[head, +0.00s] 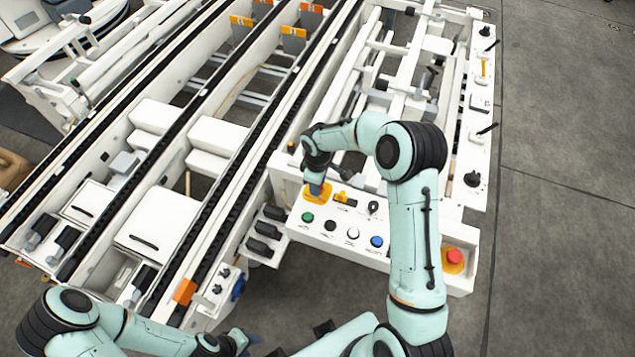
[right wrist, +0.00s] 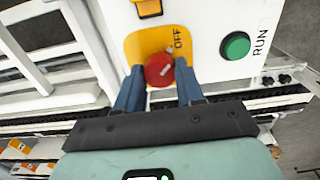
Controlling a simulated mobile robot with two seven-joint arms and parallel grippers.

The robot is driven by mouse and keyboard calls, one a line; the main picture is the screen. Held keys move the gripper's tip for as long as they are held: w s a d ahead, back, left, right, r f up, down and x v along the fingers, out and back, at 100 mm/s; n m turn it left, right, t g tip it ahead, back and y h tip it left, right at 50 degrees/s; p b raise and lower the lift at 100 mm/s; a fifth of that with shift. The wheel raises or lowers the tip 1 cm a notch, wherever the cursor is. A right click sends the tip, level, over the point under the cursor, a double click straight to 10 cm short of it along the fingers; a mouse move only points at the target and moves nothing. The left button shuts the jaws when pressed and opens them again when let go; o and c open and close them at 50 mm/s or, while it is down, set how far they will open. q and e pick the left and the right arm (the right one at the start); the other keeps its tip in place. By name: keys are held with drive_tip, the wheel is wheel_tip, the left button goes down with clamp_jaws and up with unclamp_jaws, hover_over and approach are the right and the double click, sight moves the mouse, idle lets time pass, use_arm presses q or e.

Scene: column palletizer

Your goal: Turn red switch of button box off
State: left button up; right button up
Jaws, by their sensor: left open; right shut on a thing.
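The button box (head: 340,232) is a white panel at the centre of the head view. Its red switch (right wrist: 159,69) is a round knob on a yellow plate (right wrist: 134,45) marked OFF, clear in the right wrist view. The white line on the knob runs diagonally, up to the right. My right gripper (right wrist: 160,88) is shut on the red switch, one blue finger on each side. In the head view, my right gripper (head: 318,188) covers the switch on the yellow plate. My left gripper (head: 250,340) is open at the bottom, apart from the box and partly hidden.
The box also carries a green RUN button (right wrist: 235,46), a black button (head: 330,226), a white button (head: 352,233), a blue button (head: 377,241) and a red emergency stop (head: 454,257). Conveyor rails (head: 230,150) fill the left. Grey floor (head: 560,200) is clear on the right.

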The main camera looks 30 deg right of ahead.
drive_tip(key=shift+w, duration=0.1)
drive_tip(key=o, duration=1)
drive_tip(key=shift+o, duration=0.2)
drive_tip(key=shift+r, duration=0.15)
wheel_tip(320, 180, up, 13)
